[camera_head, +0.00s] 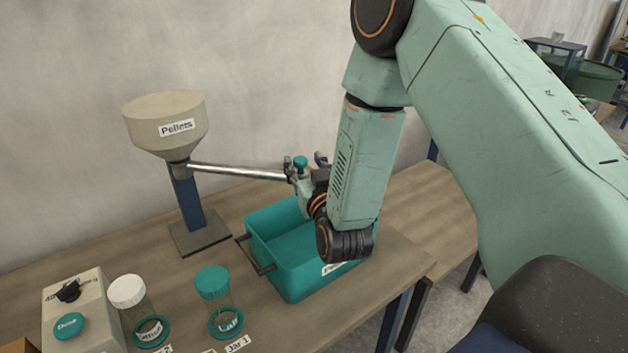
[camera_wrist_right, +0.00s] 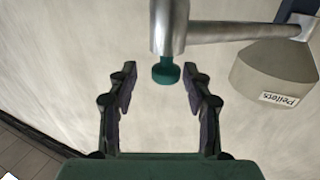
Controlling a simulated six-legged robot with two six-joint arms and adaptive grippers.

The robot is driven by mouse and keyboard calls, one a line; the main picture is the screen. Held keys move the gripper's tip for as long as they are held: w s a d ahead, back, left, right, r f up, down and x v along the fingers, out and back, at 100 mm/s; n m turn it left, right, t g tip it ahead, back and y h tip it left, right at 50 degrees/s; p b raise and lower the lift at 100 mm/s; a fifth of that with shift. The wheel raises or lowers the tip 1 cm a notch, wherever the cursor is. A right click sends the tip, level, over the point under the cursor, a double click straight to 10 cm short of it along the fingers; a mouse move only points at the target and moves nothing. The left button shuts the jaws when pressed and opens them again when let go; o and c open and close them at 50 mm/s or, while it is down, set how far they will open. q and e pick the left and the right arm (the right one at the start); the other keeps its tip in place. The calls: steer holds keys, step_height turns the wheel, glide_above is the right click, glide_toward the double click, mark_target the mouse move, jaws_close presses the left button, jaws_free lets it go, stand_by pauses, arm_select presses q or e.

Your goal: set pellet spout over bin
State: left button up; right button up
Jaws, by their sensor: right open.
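The beige hopper (camera_head: 165,128) marked "Pellets" stands on a blue post at the left. Its metal spout pipe (camera_head: 235,172) reaches right from the hopper's neck and ends close to my right gripper (camera_head: 304,176). A teal knob (camera_head: 300,162) sits at the spout's outer end. In the right wrist view my right gripper (camera_wrist_right: 158,75) is open, with the knob (camera_wrist_right: 166,72) between its fingertips and gaps on both sides. The teal bin (camera_head: 285,262) stands below; my arm hides part of it. Whether the spout's mouth is over the bin cannot be told. My left gripper is not in view.
A beige box with a teal button (camera_head: 69,326) is at the left corner. The wall is close behind the table (camera_head: 400,262).

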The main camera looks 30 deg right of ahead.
steer(key=v, duration=0.9)
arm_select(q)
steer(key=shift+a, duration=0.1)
arm_select(e)
steer(key=shift+a, duration=0.2)
